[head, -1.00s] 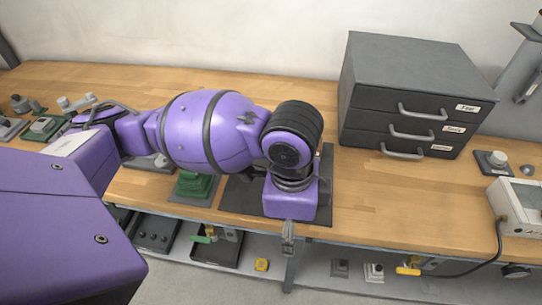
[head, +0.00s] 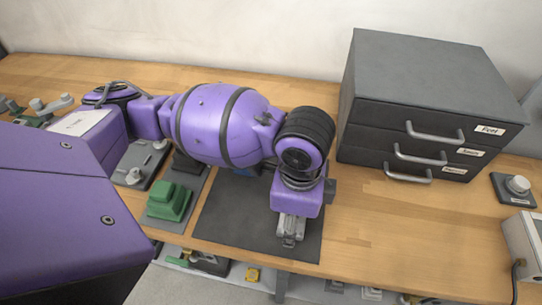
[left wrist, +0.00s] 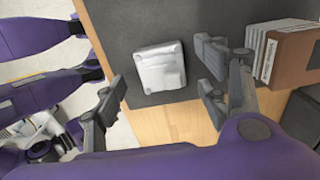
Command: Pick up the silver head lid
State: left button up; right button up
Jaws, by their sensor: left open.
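The silver head lid (left wrist: 158,68) is a pale, squarish metal piece lying on a dark mat in the left wrist view. My left gripper (left wrist: 160,88) is open, with one dark finger to the left of the lid and the other to its right. The lid lies between and slightly beyond the fingertips, and I cannot tell whether they touch it. In the head view my left gripper (head: 291,230) points down over the front part of the dark mat (head: 230,220). I cannot make out the lid there. My right gripper is not in view.
A dark drawer cabinet (head: 430,75) stands at the back right. A green stepped block (head: 168,200) sits left of the mat. The wooden bench (head: 375,225) is clear right of the mat.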

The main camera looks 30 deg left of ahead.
pick_arm(q)
jog(key=shift+w+f, duration=0.15)
jog(key=shift+f, duration=0.65)
jog(key=shift+r, duration=0.1)
jog(key=c, duration=1.2)
jog(key=shift+c, duration=0.7)
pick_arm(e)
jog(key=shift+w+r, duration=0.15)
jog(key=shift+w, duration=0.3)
pick_arm(q)
jog(key=shift+r, duration=0.1)
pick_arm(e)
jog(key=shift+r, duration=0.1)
